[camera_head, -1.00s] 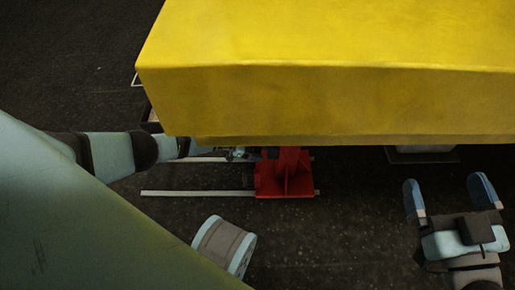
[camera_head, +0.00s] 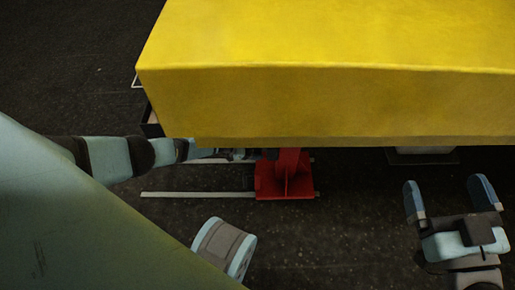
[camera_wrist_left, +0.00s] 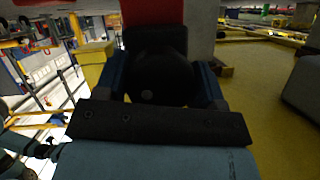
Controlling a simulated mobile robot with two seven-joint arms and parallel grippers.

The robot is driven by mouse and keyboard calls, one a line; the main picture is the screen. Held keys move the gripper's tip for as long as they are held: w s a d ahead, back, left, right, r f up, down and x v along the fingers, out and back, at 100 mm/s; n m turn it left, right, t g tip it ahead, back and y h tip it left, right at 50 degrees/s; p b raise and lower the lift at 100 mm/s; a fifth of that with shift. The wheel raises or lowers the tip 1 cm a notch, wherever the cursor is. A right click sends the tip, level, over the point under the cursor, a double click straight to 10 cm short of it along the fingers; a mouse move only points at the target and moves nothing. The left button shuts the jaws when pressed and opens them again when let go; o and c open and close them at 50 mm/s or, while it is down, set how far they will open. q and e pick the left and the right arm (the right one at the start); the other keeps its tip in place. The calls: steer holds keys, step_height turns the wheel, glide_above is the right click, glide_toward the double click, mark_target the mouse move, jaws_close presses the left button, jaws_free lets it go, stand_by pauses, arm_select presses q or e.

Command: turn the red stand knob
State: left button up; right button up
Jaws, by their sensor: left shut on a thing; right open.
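The red stand (camera_head: 286,183) stands on the floor under the yellow boom, its upper part hidden by the boom. My left gripper (camera_wrist_left: 162,72) reaches in from the left and is shut on a dark round knob (camera_wrist_left: 160,82), which sits between its blue fingers in the left wrist view. Red stand surface (camera_wrist_left: 152,12) shows just beyond the knob there. In the head view the left gripper is mostly hidden by the boom's lower edge, beside the stand. My right gripper (camera_head: 446,199) is open and empty at the lower right, well away from the stand.
The large yellow boom (camera_head: 330,100) spans the top and overhangs the stand. Pale rails (camera_head: 197,194) lie on the floor left of the stand. A grey block (camera_head: 422,152) is under the boom at right. The dark floor between stand and right gripper is clear.

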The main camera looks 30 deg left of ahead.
arm_select(q)
steer(key=m+t+y, duration=0.1)
steer(key=m+t, duration=0.2)
steer(key=m, duration=0.2)
steer(key=m+t, duration=0.2)
steer(key=m, duration=0.1)
steer(key=shift+m+t+h, duration=0.3)
steer(key=shift+m+t, duration=0.2)
steer(key=shift+m, duration=1)
steer(key=o, duration=0.9)
steer(key=shift+o, duration=0.2)
steer(key=shift+s, duration=0.15)
